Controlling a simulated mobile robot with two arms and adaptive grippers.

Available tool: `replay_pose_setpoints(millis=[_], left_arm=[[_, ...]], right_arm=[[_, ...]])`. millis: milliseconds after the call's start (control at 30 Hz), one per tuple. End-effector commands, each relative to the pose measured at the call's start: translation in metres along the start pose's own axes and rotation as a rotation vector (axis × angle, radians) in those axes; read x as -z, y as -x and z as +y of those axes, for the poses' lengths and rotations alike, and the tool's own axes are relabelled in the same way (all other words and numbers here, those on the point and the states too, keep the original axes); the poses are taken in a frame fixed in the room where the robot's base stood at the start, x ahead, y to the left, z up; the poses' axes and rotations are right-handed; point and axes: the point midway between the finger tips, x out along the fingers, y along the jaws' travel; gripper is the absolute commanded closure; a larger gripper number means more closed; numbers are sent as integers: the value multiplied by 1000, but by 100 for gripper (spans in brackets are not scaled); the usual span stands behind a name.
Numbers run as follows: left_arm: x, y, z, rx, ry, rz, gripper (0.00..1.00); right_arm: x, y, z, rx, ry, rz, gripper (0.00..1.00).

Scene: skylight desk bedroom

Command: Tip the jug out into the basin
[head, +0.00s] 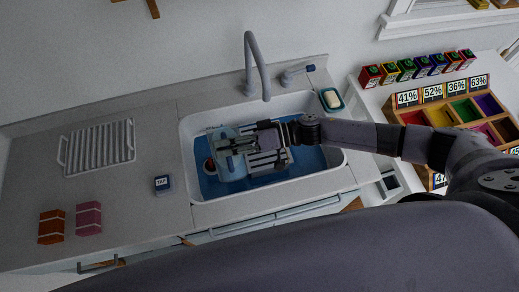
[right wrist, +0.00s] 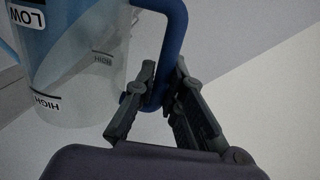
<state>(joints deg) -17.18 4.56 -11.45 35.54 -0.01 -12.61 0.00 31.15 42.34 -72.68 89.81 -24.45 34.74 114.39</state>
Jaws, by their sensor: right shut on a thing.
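A translucent pale-blue jug (head: 228,168) is over the left half of the white basin (head: 325,183), which has blue in its bottom. In the right wrist view the jug (right wrist: 75,75) shows LOW and HIGH labels and a dark blue handle (right wrist: 176,25). My right gripper (head: 240,145) reaches in from the right above the basin. Its fingers (right wrist: 160,95) are shut on the jug's handle. I cannot tell how far the jug is tilted, or how much is in it. My left gripper is not in view.
A grey tap (head: 255,65) arches behind the basin. A soap dish (head: 331,99) is at its back right corner. A drying rack (head: 99,147), a small blue-and-white block (head: 162,184) and orange and pink boxes (head: 88,218) stand on the left counter. Colored trays (head: 465,110) are at right.

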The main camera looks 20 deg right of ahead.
Motion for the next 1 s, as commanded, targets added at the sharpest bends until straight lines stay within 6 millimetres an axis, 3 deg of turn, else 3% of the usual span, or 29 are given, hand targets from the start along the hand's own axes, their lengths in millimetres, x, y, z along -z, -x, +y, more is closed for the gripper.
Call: replay_pose_setpoints(millis=[333, 1000], left_arm=[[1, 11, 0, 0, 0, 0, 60], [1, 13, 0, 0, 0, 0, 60]], right_arm=[[7, 0, -4, 2, -35, -6, 100], [9, 0, -4, 3, -48, -9, 100]])
